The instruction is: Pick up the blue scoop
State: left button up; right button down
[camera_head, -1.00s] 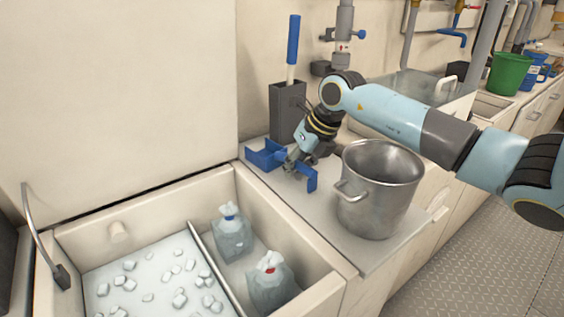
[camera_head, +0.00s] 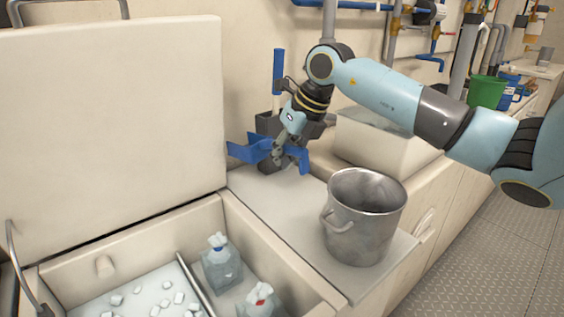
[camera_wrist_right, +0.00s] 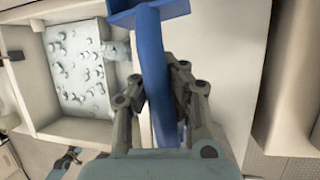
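The blue scoop (camera_head: 250,149) is off the counter, with its wide end to the left and another blue end at the right. My right gripper (camera_head: 281,155) is shut on its handle. In the right wrist view the blue handle (camera_wrist_right: 157,75) runs between the two fingers of my right gripper (camera_wrist_right: 160,88), with one finger on each side. The scoop's wide end shows at the top of that view. A small dark and light-blue part (camera_wrist_right: 68,160) at the lower left there may be my left gripper; it is too small to judge.
A steel pot (camera_head: 362,220) stands on the grey counter (camera_head: 275,215), right of the scoop. An open ice bin (camera_head: 105,268) with ice and bagged bottles (camera_head: 221,262) lies front left, its raised lid (camera_head: 115,130) behind. A dark holder with a blue-handled tool (camera_head: 278,72) stands behind the gripper.

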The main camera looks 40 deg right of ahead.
jog(key=c, duration=2)
grip_release()
jog(key=o, duration=1.6)
